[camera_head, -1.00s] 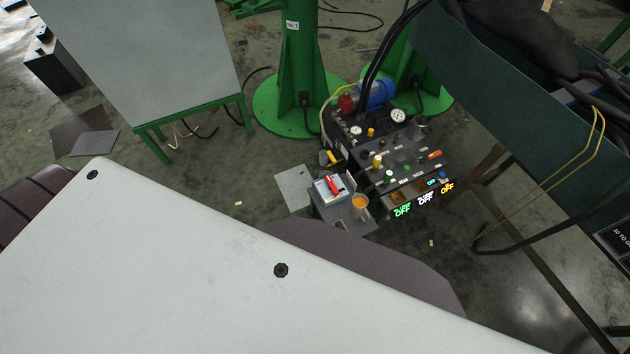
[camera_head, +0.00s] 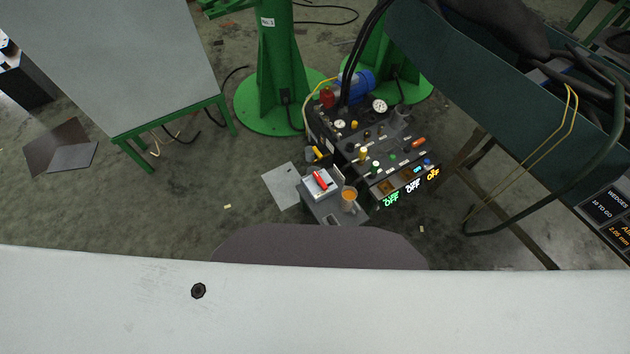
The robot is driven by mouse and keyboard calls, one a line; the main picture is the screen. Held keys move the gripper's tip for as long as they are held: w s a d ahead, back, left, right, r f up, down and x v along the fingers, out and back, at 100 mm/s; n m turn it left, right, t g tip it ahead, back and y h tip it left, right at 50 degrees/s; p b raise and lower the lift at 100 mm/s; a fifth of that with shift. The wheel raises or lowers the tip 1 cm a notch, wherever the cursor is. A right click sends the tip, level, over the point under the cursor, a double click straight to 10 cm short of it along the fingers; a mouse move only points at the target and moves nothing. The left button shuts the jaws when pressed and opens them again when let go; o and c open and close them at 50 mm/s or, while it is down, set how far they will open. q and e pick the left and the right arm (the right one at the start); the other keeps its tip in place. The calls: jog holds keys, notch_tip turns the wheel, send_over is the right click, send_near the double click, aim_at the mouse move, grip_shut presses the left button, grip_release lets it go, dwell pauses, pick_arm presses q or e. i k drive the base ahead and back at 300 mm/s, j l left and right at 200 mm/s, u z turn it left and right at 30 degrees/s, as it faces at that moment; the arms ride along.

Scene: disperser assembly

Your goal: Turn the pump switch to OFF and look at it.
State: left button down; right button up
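The pump unit (camera_head: 365,150) stands on the floor right of the middle, a black box with gauges, coloured knobs, a blue motor (camera_head: 355,86) and a red part beside it. Neither gripper shows.
A large white surface (camera_head: 400,310) fills the bottom. A green-legged table (camera_head: 130,60) stands at the left, a green column (camera_head: 280,60) behind the pump. A dark green trough (camera_head: 480,80) with hoses fills the upper right. Open floor lies at left centre.

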aim_at(320, 181)
jog(key=l+u, duration=0.35)
jog(key=l, duration=0.3)
jog(key=l+u, duration=0.4)
jog(key=l, duration=0.3)
jog(key=k+l+u, duration=0.15)
jog(key=l+u, duration=0.2)
jog(key=l, duration=0.25)
